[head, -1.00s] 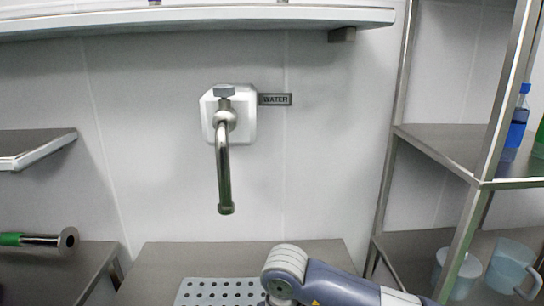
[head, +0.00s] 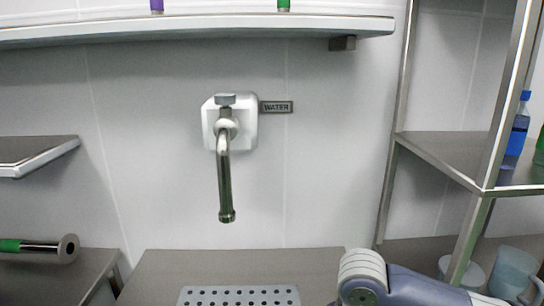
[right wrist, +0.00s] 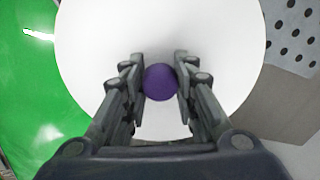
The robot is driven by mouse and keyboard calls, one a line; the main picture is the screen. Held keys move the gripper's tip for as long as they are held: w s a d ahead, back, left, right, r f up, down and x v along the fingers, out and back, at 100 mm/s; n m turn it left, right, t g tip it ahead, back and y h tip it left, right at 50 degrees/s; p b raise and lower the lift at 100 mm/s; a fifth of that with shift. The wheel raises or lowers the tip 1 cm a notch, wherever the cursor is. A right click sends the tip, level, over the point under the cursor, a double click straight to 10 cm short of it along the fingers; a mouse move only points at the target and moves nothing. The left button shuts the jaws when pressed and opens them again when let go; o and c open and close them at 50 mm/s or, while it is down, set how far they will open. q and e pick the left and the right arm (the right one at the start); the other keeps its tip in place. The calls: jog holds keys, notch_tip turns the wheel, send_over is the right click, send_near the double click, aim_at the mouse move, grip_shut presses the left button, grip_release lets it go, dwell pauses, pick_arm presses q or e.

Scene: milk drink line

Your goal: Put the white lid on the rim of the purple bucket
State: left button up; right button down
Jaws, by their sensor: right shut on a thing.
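The white lid (right wrist: 110,35) fills the middle of the right wrist view as a round white disc with a purple knob (right wrist: 161,82) at its centre. My right gripper (right wrist: 160,80) is shut on this knob, with a finger on each side. In the head view only part of my right arm shows at the bottom right; the gripper and lid are outside that view. The purple bucket is not seen in either view. My left gripper is not in view.
A large glossy green surface (right wrist: 35,105) lies left of the lid. A perforated metal plate (head: 238,296) is on the counter below the water tap (head: 225,190). A steel rack (head: 450,160) with a blue bottle (head: 518,125) and cups (head: 513,272) stands at the right.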

jog(key=s+d+n, duration=0.1)
jog(key=n, duration=0.2)
jog(key=s+d+r+n, duration=0.1)
jog(key=d+n, duration=0.1)
jog(key=n, duration=0.1)
jog(key=s+d+n, duration=0.1)
jog(key=n, duration=0.2)
jog(key=shift+d+r+n, duration=0.3)
jog(key=shift+d+r, duration=0.05)
jog(key=shift+d, duration=0.05)
jog(key=shift+s+d+r+n, duration=0.15)
jog(key=shift+s+d+n, duration=0.3)
jog(key=shift+n, duration=0.55)
jog(key=shift+s+d+r+n, duration=0.15)
jog(key=shift+s+d+n, duration=0.25)
jog(key=shift+n, duration=0.6)
jog(key=shift+w+a, duration=0.1)
